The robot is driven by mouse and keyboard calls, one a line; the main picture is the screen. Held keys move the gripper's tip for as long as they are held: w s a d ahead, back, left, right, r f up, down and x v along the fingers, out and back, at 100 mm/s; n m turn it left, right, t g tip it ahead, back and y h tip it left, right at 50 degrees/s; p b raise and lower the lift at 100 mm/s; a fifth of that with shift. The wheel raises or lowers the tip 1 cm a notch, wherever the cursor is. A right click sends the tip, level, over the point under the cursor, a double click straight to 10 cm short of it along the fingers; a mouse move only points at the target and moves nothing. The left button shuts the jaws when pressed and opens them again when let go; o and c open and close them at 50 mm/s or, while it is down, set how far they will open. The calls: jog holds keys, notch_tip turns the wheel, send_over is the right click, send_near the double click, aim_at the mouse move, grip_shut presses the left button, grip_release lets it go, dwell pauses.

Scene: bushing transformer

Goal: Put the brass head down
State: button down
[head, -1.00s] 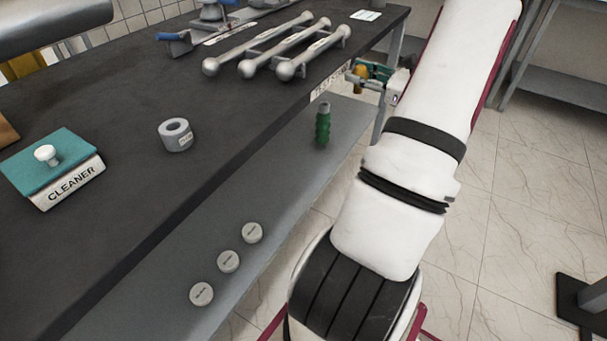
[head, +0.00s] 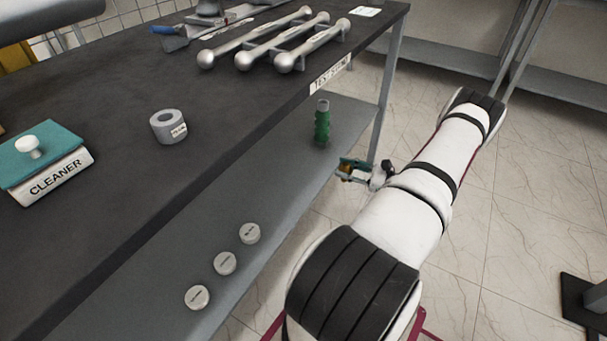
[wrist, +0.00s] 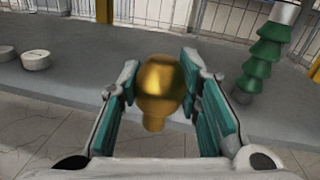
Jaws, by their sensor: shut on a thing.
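The brass head (wrist: 160,86) is a rounded gold-coloured piece with a narrower lower end. In the wrist view it sits between the two teal-padded fingers of my gripper (wrist: 160,84), which is shut on it. In the head view my gripper (head: 352,170) is small, beside the front edge of the lower shelf (head: 285,180), below the tabletop. Only a bit of the brass head (head: 347,168) shows there. In the wrist view the shelf (wrist: 75,88) lies beyond the brass head, which appears held clear of it.
A green ribbed bushing (head: 322,125) stands on the lower shelf, at right in the wrist view (wrist: 262,65). Several white round discs (head: 224,263) lie near the shelf's front. The tabletop (head: 120,95) overhangs. Shelf space between discs and bushing is clear.

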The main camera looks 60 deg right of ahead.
jog(key=shift+w+a+f, duration=0.1)
jog(key=shift+w+f, duration=0.15)
jog(key=shift+w, duration=0.1)
jog(key=d+b+x, duration=0.1)
jog(key=x, duration=0.3)
jog(key=d+f+b+x, duration=0.1)
jog(key=x, duration=0.4)
jog(key=d+b+x, duration=0.1)
jog(key=x, duration=0.4)
jog(key=shift+w+d+f+b, duration=0.1)
jog(key=shift+w+f+b, duration=0.1)
jog(key=shift+w+b, duration=0.15)
jog(key=f+b, duration=0.1)
jog(key=w+f+b, duration=0.1)
jog(key=f, duration=0.1)
jog(key=shift+f, duration=0.3)
jog(key=shift+f+b, duration=0.2)
jog(key=shift+b, duration=0.15)
jog(key=c, duration=1.2)
grip_release()
jog(key=shift+o, duration=0.2)
jog(key=shift+r, duration=0.1)
